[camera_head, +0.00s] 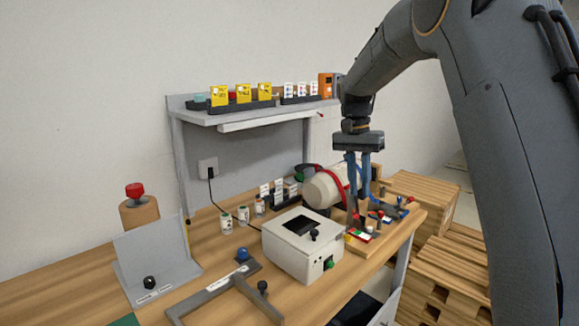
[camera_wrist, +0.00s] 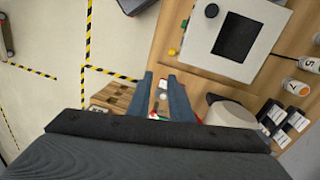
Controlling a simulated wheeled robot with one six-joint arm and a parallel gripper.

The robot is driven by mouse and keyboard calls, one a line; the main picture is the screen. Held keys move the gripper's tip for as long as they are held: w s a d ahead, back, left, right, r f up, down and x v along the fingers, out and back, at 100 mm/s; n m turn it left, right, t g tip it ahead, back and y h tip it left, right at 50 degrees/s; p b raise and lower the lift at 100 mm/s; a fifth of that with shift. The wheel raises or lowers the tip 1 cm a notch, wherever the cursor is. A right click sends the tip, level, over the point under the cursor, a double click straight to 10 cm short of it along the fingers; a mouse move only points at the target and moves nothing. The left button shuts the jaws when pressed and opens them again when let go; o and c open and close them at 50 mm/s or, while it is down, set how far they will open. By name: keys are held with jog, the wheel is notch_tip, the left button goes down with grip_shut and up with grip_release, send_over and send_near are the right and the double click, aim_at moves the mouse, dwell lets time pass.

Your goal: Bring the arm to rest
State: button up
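My gripper (camera_head: 361,217) hangs fingers-down over the right end of the wooden bench (camera_head: 400,232), at the right of the head view. Its two blue-grey fingers are parted. In the wrist view the gripper (camera_wrist: 160,76) also shows a clear gap between its fingers, with small white, red and green parts visible through it. I see nothing held. The fingertips are above or close to small coloured parts (camera_head: 378,214) on the bench; I cannot tell whether they touch. My arm reaches in from the right, bent at the elbow.
A white box with a dark screen (camera_head: 287,253) stands left of the gripper. A white cylinder (camera_head: 322,189) with a red band is close behind the fingers. A grey shelf (camera_head: 250,116) bears yellow cards. Wooden crates (camera_head: 455,265) stand at right. Space above the gripper's left is open.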

jog(key=s+f+n+t, duration=0.1)
jog(key=s+f+n, duration=0.2)
jog(key=s+f, duration=0.4)
jog(key=s+f+n+t+y, duration=0.1)
jog(key=s+f+n, duration=0.3)
jog(key=s, duration=1.8)
notch_tip(320, 180, down, 3)
jog(key=shift+s+d+f+n, duration=0.1)
jog(key=shift+s+d+n, duration=0.05)
jog(key=shift+d+n, duration=0.15)
jog(key=shift+c, duration=0.4)
